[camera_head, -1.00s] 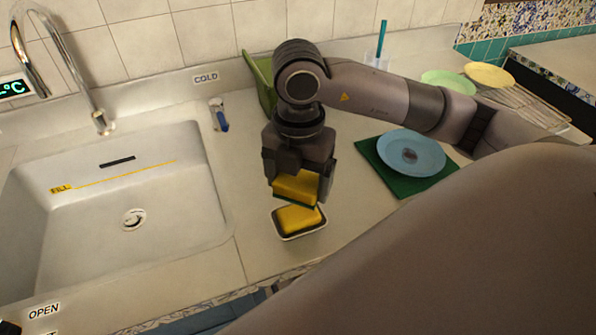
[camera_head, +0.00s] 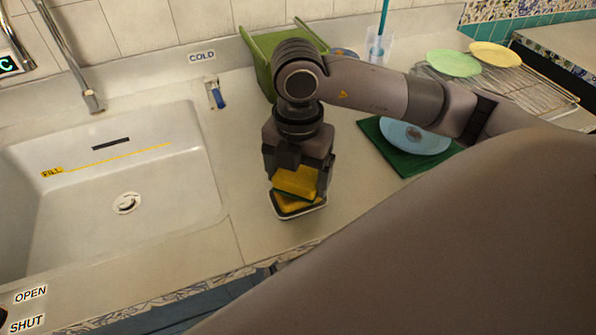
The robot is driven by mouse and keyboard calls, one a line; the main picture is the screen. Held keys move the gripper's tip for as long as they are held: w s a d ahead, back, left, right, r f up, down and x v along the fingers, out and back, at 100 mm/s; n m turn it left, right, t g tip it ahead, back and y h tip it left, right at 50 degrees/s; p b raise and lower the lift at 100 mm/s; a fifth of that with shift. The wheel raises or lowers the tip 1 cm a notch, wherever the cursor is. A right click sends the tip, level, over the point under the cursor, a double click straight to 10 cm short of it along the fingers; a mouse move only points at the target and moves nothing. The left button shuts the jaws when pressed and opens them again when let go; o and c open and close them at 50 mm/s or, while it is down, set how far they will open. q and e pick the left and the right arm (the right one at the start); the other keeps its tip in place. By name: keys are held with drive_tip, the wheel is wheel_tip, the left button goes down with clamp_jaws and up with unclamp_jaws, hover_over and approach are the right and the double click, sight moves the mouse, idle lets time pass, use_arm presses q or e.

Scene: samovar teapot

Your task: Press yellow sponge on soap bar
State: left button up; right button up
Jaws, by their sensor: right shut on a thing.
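My right gripper (camera_head: 298,180) points down over the counter and is shut on the yellow sponge (camera_head: 295,182), which has a dark green underside. Right beneath the sponge is a yellow soap bar (camera_head: 291,204) in a small pale dish (camera_head: 310,211). The sponge overlaps the soap bar in the picture and covers most of it. They look to be touching or very close; I cannot tell how firmly. My left gripper is not in view.
A white sink (camera_head: 120,235) lies to the left. A blue plate (camera_head: 413,137) on a green mat (camera_head: 400,162) is to the right. Behind stand a green rack (camera_head: 262,62), a cup with a blue stick (camera_head: 378,47) and a wire rack with plates (camera_head: 453,63).

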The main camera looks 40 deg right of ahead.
sight(298, 174)
drive_tip(key=shift+f+b, duration=0.55)
idle(1.7)
drive_tip(key=shift+r+p, duration=2.7)
drive_tip(key=shift+r, duration=0.9)
